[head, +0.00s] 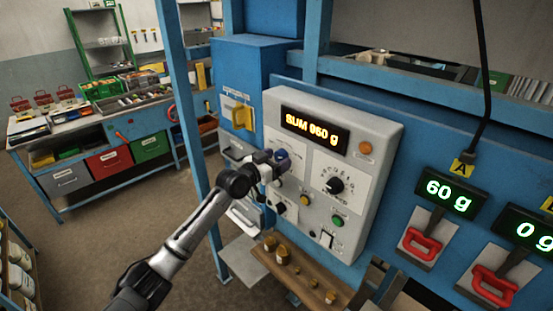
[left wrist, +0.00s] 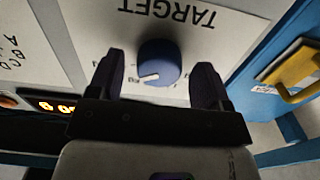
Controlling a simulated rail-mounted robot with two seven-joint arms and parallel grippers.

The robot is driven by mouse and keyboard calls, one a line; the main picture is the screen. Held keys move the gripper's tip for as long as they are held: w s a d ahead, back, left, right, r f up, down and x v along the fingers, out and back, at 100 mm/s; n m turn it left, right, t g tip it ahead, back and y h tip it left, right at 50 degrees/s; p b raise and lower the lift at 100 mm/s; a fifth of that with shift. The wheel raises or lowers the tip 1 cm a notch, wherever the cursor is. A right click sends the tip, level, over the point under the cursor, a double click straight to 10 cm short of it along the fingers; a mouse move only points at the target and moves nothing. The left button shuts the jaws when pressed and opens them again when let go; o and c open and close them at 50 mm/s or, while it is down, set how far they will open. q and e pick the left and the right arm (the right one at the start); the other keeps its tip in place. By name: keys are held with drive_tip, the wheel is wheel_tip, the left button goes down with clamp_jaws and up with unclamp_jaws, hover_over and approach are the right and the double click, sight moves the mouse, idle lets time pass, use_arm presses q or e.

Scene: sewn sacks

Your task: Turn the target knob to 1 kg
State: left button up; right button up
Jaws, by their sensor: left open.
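The target knob (left wrist: 160,62) is round and blue, on a white panel (left wrist: 215,12) whose word TARGET appears upside down in the left wrist view. Its white pointer mark points to the lower left there; the scale marks around it are too small or hidden to read surely. My left gripper (left wrist: 160,84) is open, with one dark finger on each side of the knob and a gap visible on both sides. In the head view my left gripper (head: 277,163) is at the panel and covers most of the blue knob. My right gripper is not in view.
The grey control box (head: 360,210) has an orange display (head: 315,130) reading about SUM 960 g, a black knob (head: 334,185), and a green button (head: 338,220). A yellow handle (head: 242,117) sits left. Red-handled units (head: 420,243) with green displays stand right.

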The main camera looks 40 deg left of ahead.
use_arm(q)
drive_tip(key=shift+w, duration=0.1)
drive_tip(key=shift+c, duration=0.7)
drive_tip(key=c, duration=0.8)
